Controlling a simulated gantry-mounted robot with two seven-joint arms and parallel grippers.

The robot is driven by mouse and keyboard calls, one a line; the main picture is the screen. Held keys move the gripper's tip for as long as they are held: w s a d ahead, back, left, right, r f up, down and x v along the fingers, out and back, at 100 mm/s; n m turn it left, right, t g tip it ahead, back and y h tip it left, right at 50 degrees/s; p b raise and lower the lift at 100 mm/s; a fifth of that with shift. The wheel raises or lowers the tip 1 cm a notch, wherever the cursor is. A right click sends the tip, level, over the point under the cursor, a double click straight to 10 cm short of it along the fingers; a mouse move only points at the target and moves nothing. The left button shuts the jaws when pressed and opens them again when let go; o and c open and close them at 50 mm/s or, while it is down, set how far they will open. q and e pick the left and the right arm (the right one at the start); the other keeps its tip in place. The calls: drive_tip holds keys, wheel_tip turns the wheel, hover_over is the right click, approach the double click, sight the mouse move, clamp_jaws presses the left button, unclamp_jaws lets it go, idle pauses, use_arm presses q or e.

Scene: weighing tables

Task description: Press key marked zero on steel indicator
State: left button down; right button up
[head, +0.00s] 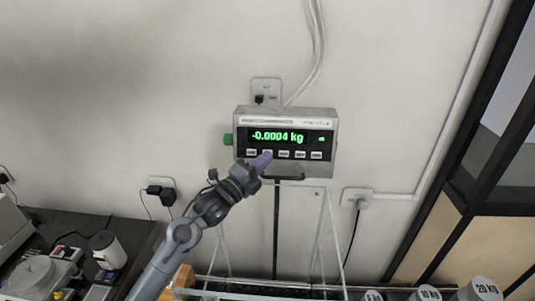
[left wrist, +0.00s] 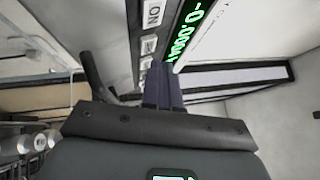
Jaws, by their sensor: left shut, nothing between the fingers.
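The steel indicator (head: 330,120) is mounted against the wall, with a lit green display (head: 285,137) reading -0.0004 kg. A row of several pale keys (head: 300,155) runs below the display; their labels are too small to read in the head view. My left gripper (head: 264,157) is shut and empty, its fingertips at the second key from the left and partly covering it. Contact cannot be told. In the left wrist view the shut fingers (left wrist: 162,78) are close to the key row, and one key (left wrist: 152,13) reads ON. My right gripper is not in view.
A wall socket with a plug (head: 357,197) is right of the indicator, and another (head: 265,90) is above it. Several weights (head: 483,289) stand at the lower right. A dark bench (head: 130,235) with equipment is at the left. The wall around the indicator is mostly clear.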

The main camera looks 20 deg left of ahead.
use_arm(q)
drive_tip(key=shift+w+a+f+b, duration=0.1)
drive_tip(key=shift+w+f+b, duration=0.05)
drive_tip(key=shift+w+b, duration=0.15)
drive_tip(key=shift+w+a+f+b, duration=0.1)
drive_tip(key=shift+w+b, duration=0.05)
drive_tip(key=shift+w, duration=0.25)
idle(0.7)
drive_tip(key=shift+s, duration=0.1)
idle(0.3)
drive_tip(key=shift+s+d+r, duration=0.2)
drive_tip(key=shift+s+r, duration=0.05)
drive_tip(key=shift+s, duration=0.4)
drive_tip(key=shift+s+p, duration=0.1)
drive_tip(key=shift+p, duration=0.2)
drive_tip(key=shift+s+d+r+p, duration=0.2)
drive_tip(key=shift+s+p, duration=0.05)
drive_tip(key=shift+s, duration=0.5)
drive_tip(key=shift+s+d+r+p, duration=0.2)
drive_tip(key=shift+s+d+r, duration=0.05)
drive_tip(key=shift+s, duration=0.45)
drive_tip(key=shift+s+d+r+p, duration=0.2)
drive_tip(key=shift+s+p, duration=0.05)
drive_tip(key=shift+s, duration=0.5)
drive_tip(key=shift+s+r, duration=0.1)
